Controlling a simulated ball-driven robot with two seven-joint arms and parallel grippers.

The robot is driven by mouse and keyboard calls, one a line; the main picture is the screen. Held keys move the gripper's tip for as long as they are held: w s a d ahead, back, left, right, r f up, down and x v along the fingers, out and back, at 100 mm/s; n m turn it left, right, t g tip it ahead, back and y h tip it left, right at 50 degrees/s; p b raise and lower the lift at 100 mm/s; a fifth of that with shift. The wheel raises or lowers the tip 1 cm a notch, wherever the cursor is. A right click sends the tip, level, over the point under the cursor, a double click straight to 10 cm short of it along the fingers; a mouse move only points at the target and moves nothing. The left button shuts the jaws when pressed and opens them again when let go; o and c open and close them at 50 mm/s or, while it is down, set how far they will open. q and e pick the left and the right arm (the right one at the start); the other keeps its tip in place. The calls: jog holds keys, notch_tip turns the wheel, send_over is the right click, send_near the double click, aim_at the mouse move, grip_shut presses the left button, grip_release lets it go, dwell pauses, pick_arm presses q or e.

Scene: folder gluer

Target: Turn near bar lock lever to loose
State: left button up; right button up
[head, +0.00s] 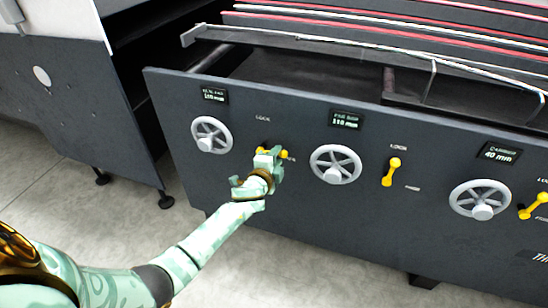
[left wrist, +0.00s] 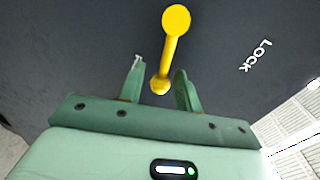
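The near bar lock lever (head: 262,149) is yellow and sits on the dark panel beside the leftmost handwheel. In the head view my left gripper (head: 269,160) covers most of it, and only bits of yellow show around the fingers. In the left wrist view the lever (left wrist: 170,52) shows whole, with a round knob at each end. My left gripper (left wrist: 159,78) is open there, its two fingers apart on either side of the lever's lower end, with gaps visible. The word LOCK is printed beside the lever. My right gripper is not in view.
The panel (head: 232,178) carries grey handwheels, the leftmost (head: 211,135) close to my gripper and another (head: 335,164) to its right. Other yellow levers (head: 391,171) stand further right. Small displays sit above the wheels. Open floor (head: 110,205) lies in front.

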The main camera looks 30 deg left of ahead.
pick_arm(q)
jog(key=shift+r, duration=0.1)
